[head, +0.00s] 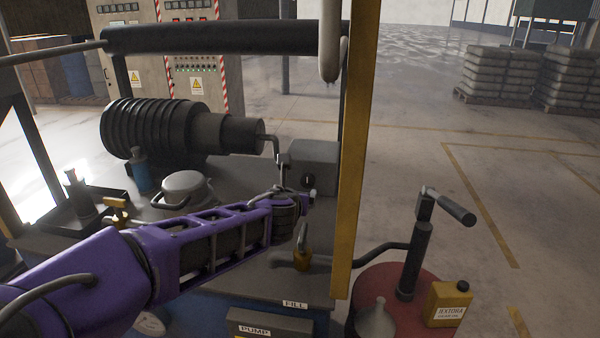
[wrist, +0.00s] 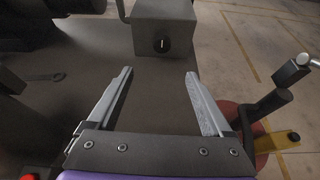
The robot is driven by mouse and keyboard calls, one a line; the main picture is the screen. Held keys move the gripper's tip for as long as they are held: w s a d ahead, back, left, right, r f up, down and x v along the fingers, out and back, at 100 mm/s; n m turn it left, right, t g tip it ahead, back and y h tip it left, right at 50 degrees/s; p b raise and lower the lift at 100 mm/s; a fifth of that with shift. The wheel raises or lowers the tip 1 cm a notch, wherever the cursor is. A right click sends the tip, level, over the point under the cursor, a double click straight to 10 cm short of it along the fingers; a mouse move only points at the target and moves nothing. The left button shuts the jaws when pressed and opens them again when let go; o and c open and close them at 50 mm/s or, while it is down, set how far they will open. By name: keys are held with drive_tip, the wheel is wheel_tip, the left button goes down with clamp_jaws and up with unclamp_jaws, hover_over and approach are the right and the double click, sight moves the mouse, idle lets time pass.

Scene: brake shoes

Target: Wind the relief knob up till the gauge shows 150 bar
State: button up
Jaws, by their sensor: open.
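A round black knob (head: 308,181) with a white mark sits on the front face of a grey box (head: 318,155) on the machine's top. It also shows in the wrist view (wrist: 162,45), with the mark nearly upright. I see no label on it, so I cannot tell for sure that it is the relief knob. My gripper (wrist: 161,71) is open and empty, its two fingers pointing toward the box. In the picture the knob lies just beyond and between the fingertips, apart from them. In the head view my gripper (head: 303,203) is just below the knob. I see no readable pressure gauge.
A yellow post (head: 352,160) stands right of the box. A black ribbed cylinder (head: 150,125) lies behind. A red drum (head: 385,295) with a pump handle and a yellow can (head: 448,302) stands at right.

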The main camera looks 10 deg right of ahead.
sight(307, 180)
drive_tip(key=b+x, duration=0.2)
drive_tip(key=x, duration=1.6)
drive_tip(key=shift+d+r, duration=0.15)
drive_tip(key=shift+d, duration=0.05)
clamp_jaws()
